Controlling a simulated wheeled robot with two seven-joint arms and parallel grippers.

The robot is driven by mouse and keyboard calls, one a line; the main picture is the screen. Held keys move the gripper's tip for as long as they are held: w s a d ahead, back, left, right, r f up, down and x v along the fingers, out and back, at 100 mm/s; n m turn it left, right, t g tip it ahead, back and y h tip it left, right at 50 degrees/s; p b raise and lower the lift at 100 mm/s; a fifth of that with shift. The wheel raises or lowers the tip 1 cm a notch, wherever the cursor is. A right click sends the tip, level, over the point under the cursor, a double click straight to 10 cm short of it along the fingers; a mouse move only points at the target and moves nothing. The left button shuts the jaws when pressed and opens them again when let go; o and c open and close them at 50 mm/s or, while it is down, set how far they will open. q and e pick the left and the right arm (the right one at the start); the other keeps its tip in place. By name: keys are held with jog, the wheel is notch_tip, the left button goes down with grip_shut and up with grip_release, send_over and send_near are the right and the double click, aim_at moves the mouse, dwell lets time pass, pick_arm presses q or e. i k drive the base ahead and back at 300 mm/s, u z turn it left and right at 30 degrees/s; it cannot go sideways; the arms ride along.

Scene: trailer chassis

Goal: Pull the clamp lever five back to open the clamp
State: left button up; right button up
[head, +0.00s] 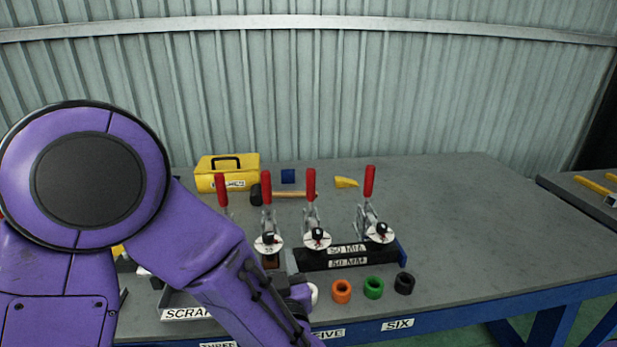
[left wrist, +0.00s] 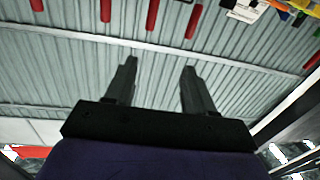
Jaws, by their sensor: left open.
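Several toggle clamps with upright red levers stand in a row on the bench. The third red lever (head: 310,184) rises behind a white disc (head: 317,239), roughly behind the FIVE label (head: 328,333); I cannot read a number that makes it certain. The rightmost lever (head: 369,180) stands nearer the SIX label (head: 397,324). In the left wrist view, red levers show along the top edge, one of them (left wrist: 193,22) just beyond the fingertips. My left gripper (left wrist: 158,70) is open and empty, apart from the levers. In the head view my left arm largely hides it.
A black block marked 50 MM (head: 345,263) lies before the right clamps. Orange (head: 341,291), green (head: 373,288) and black (head: 404,283) rings sit near the front edge. A yellow toolbox (head: 227,172) and hammer (head: 285,194) lie behind. The bench's right side is clear.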

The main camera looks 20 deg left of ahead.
aim_at(310, 172)
jog(key=i, duration=0.85)
jog(key=z, duration=0.05)
